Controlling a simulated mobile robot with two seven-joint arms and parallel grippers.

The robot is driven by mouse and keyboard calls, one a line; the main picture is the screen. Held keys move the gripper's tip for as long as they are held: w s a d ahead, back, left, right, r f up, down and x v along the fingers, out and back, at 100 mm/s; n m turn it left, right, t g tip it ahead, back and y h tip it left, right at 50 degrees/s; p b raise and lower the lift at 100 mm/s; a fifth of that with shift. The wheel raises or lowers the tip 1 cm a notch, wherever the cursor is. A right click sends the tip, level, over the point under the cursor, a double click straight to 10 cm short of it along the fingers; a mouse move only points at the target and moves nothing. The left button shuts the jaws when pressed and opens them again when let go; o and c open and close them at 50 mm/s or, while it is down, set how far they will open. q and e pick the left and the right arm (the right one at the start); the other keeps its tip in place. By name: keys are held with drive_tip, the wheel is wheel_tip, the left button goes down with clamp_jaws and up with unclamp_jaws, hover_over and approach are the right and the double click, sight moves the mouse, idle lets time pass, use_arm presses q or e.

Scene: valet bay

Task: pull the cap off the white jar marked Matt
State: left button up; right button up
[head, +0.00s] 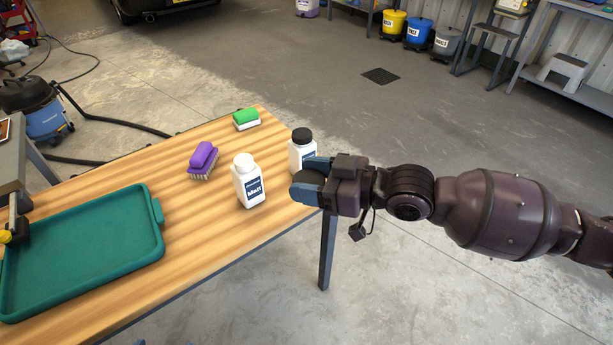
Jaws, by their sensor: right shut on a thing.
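The white jar marked Matt (249,187) stands upright on the wooden table, with its white cap (243,161) on. A second white jar (300,155) with a black cap (302,136) stands just behind and to the right of it. My right gripper (309,176) comes in from the right at the table's right end. It is shut on the black-capped jar, low on its body, as far as I can see; its fingers hide the jar's lower part and label. It is apart from the Matt jar. My left gripper is not in view.
A teal tray (157,245) lies at the table's left. A purple brush (203,159) and a green-and-white block (246,119) lie behind the Matt jar. The wooden table (215,240) is clear in front of the jar. A blue vacuum (45,122) stands on the floor beyond.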

drive_tip(key=shift+s+r+n+g, duration=0.1)
drive_tip(key=shift+s+n+g, duration=0.05)
drive_tip(key=shift+n+g, duration=0.3)
drive_tip(key=shift+d+g+y, duration=0.3)
drive_tip(key=shift+d+g, duration=0.05)
drive_tip(key=shift+d, duration=0.25)
drive_tip(key=shift+n+g, duration=0.4)
drive_tip(key=shift+n, duration=0.05)
drive_tip(key=shift+s+d+n+g+y, duration=0.2)
drive_tip(key=shift+d+n+g+y, duration=0.1)
drive_tip(key=shift+d+n+g, duration=0.65)
drive_tip(key=shift+a+g, duration=0.15)
drive_tip(key=shift+g, duration=0.1)
